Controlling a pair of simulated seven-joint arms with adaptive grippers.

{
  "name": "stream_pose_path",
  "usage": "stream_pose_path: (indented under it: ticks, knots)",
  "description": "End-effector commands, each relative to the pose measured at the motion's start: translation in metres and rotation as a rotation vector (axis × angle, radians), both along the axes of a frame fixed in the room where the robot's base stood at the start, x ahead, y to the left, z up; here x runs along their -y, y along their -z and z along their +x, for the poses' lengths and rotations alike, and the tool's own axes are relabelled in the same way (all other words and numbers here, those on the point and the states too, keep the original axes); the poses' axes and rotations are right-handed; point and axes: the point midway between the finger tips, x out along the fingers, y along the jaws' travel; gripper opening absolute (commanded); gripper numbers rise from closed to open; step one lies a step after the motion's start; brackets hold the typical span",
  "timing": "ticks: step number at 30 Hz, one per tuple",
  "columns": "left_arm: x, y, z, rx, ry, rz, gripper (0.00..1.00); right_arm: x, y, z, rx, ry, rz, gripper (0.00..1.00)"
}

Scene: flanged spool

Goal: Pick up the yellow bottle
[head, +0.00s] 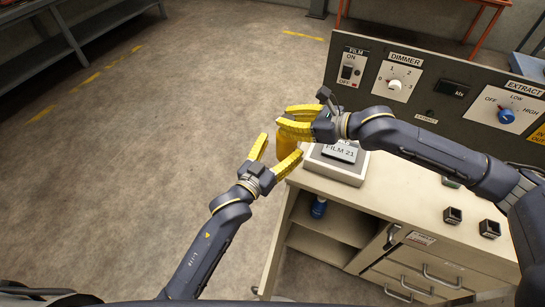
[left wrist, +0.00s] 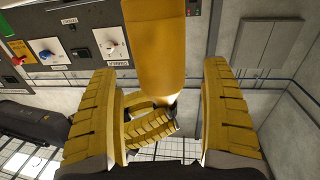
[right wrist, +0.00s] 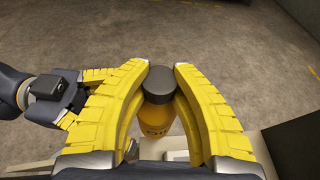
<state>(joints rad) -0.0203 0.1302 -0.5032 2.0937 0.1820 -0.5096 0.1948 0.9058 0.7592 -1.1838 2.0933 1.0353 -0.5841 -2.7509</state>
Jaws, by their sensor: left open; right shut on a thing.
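The yellow bottle (head: 285,143) is upright beside the cabinet's left edge in the head view. My right gripper (head: 282,115) is shut on its upper part. In the right wrist view the dark cap (right wrist: 158,85) sits between the yellow fingers, with the yellow body (right wrist: 160,121) below. My left gripper (head: 279,150) is open, lower down, with its fingers on either side of the bottle. In the left wrist view the bottle (left wrist: 156,45) stands between the spread left fingers, with a gap to each. Part of the bottle is hidden by the fingers.
A cabinet (head: 400,190) with a box labelled FILM 21 (head: 338,163) on top is right of the bottle. A control panel (head: 430,85) with knobs stands behind. A blue item (head: 319,207) is on the open shelf. The floor (head: 150,130) to the left is clear.

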Motion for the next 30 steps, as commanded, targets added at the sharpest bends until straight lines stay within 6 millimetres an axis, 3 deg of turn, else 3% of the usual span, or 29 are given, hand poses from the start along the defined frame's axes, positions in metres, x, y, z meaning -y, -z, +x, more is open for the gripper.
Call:
stream_pose_path:
  ticks: [9, 24, 30]
  knots:
    - [0.016, 0.000, 0.026, 0.001, 0.000, 0.001, 0.81, 0.000, -0.001, 0.000, 0.002, 0.000, 0.001, 0.00]
    - [0.019, 0.000, 0.031, 0.000, 0.000, 0.000, 0.81, 0.000, -0.001, 0.000, 0.002, 0.000, 0.001, 0.00]
    - [0.019, 0.000, 0.032, 0.000, 0.000, 0.000, 0.58, 0.000, -0.001, 0.000, 0.002, 0.000, 0.001, 0.00]
